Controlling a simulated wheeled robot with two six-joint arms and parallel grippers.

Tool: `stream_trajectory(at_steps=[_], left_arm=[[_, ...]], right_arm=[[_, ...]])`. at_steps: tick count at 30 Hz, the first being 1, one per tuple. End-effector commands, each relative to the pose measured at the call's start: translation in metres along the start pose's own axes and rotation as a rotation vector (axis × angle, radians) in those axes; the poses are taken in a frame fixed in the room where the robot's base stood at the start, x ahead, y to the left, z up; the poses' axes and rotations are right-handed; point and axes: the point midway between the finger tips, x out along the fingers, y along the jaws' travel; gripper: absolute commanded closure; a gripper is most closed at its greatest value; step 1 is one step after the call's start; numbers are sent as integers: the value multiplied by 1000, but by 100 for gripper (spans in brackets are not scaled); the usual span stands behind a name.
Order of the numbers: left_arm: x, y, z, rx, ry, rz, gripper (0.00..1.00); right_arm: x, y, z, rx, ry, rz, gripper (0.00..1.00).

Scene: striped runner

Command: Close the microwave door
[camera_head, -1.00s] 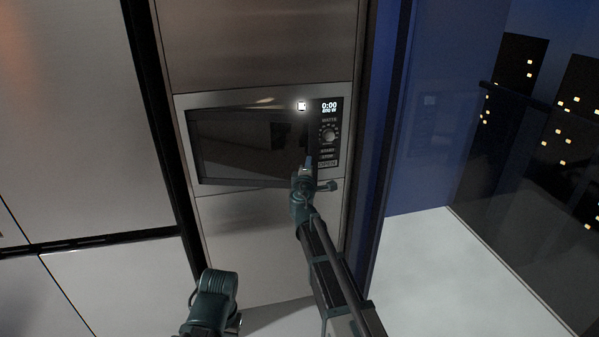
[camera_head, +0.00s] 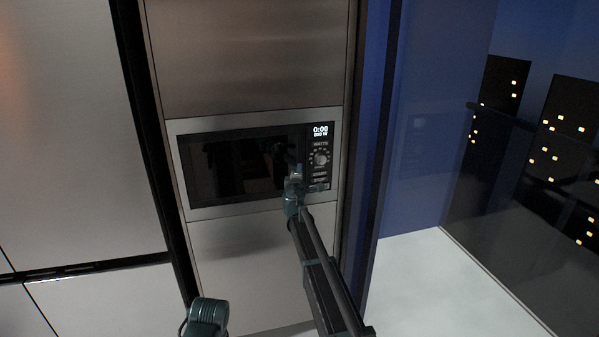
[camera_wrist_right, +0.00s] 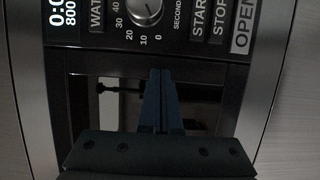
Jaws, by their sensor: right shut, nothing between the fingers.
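The microwave (camera_head: 183,133) is built into a tall steel cabinet. Its dark glass door (camera_head: 225,165) lies flat in the frame and looks closed. The control panel (camera_head: 319,158) with a lit display and a dial is to the right of the door. My right gripper (camera_head: 296,172) is in front of the door's right part, beside the panel. In the right wrist view my right gripper (camera_wrist_right: 161,75) has its fingers together with nothing between them, close to the door glass; I cannot tell whether they touch it. The left gripper is not in view.
Plain steel panels (camera_head: 245,60) lie above and below the microwave. A blue wall (camera_head: 425,140) and a dark window with lit buildings are on the right. The pale floor (camera_head: 425,285) at the lower right is clear.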

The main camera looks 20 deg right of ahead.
Motion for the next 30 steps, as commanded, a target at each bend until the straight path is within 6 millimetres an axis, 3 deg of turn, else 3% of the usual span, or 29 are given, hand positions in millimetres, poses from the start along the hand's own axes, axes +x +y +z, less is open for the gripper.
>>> stream_trajectory(at_steps=[8, 14, 24, 30], left_arm=[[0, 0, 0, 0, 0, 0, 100], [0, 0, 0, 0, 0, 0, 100], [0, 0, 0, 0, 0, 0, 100], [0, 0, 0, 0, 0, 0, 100]], right_arm=[[-16, 0, 3, 0, 0, 0, 100], [-47, 0, 10, 0, 0, 0, 100], [-116, 0, 36, 0, 0, 0, 100], [-131, 0, 41, 0, 0, 0, 100]])
